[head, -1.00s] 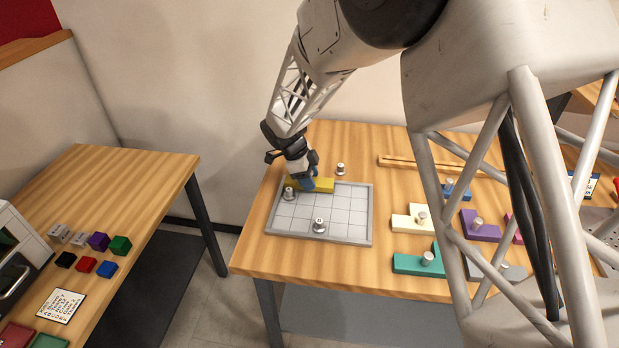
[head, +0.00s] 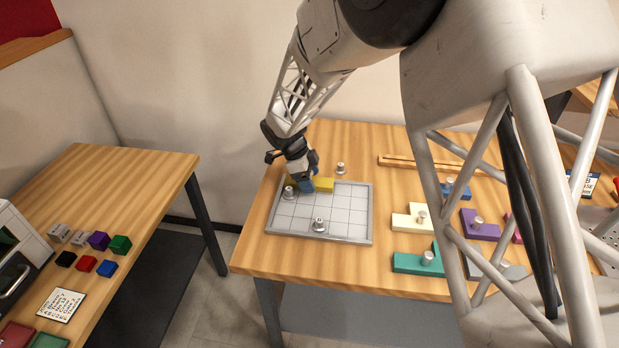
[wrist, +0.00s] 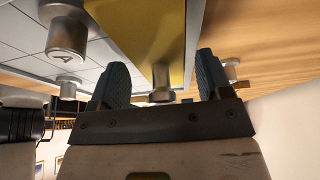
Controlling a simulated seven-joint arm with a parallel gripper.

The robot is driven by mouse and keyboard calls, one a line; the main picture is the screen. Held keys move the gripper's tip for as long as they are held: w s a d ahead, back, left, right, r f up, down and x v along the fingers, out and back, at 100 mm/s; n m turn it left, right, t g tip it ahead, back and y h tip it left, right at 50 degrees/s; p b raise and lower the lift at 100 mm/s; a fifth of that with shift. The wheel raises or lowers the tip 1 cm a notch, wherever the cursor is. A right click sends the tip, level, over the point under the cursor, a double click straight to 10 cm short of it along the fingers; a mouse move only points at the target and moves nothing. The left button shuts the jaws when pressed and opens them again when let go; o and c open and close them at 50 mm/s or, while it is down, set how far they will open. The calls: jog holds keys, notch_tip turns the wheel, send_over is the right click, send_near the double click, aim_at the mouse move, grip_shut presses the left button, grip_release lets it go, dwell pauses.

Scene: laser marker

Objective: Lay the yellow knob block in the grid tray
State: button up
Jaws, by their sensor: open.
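The yellow knob block (head: 323,185) lies along the back left edge of the grid tray (head: 370,215). In the head view I cannot tell whether it is fully seated. My gripper (head: 307,184) is down over the block and hides part of it and its knob. In the wrist view the yellow block (wrist: 140,38) shows with its metal knob (wrist: 161,84) between the two blue fingers of my gripper (wrist: 162,82). The fingers are open, with a gap on both sides of the knob. The tray's grid cells (wrist: 25,55) show beside the block.
Metal pegs stand at the tray's left (head: 289,194) and front (head: 319,226), and another (head: 340,169) stands behind it. Cream (head: 408,220), teal (head: 410,263) and purple (head: 482,228) knob blocks lie to the right. Most tray cells are bare.

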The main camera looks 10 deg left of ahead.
jog(key=v, duration=1.2)
jog(key=shift+r, duration=0.15)
dwell(0.5)
jog(key=s+d+r+n+y, duration=0.1)
jog(key=s+d+r+n, duration=0.45)
jog(key=d, duration=0.55)
jog(key=s+d+r+n+y, duration=0.2)
jog(key=s+d+r+n, duration=0.1)
jog(key=s+d+r, duration=0.65)
jog(key=s+d+f+n+t, duration=0.1)
jog(key=s+d+n, duration=0.3)
jog(key=s+d, duration=0.3)
jog(key=s+d+f+n+t+y, duration=0.1)
jog(key=s+d+n, duration=0.4)
jog(key=s, duration=0.9)
jog(key=shift+d+f+t+y, duration=0.3)
jog(key=shift+d+f, duration=0.1)
jog(key=shift+d, duration=0.85)
